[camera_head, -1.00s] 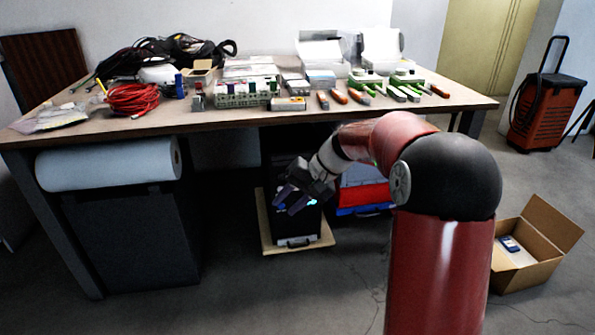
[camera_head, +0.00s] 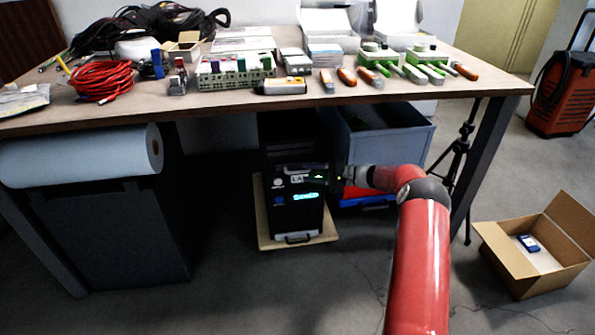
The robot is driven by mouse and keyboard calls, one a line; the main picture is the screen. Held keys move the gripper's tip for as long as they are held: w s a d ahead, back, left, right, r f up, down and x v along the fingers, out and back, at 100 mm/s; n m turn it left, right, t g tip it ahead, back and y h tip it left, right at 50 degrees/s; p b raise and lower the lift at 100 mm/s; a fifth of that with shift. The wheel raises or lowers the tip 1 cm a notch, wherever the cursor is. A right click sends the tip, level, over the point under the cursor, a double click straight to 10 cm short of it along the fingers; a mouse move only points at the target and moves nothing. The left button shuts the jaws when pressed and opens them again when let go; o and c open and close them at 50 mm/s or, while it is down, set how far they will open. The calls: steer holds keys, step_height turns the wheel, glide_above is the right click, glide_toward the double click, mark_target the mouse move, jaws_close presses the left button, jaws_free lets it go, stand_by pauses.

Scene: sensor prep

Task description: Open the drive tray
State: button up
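A black computer-like tower (camera_head: 292,215) stands under the workbench, its front facing me. Its front carries a lit cyan display (camera_head: 306,196), a round pale button and a small white label (camera_head: 297,179). A silvery strip with a dark handle (camera_head: 297,238) shows at its foot. I cannot tell which part is the drive tray. My gripper (camera_head: 318,177) is at the upper right of the tower's front, close beside the label. It is small and dark against the tower, so its fingers and any contact are unclear.
The tower stands on a wooden board (camera_head: 262,238). A grey bin (camera_head: 385,135) is to its right, and a dark cabinet (camera_head: 115,235) is to its left. The workbench top (camera_head: 215,108) overhangs. An open cardboard box (camera_head: 520,270) lies on the floor at right.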

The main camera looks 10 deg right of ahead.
mark_target(297, 172)
steer(key=x, duration=0.5)
jaws_close()
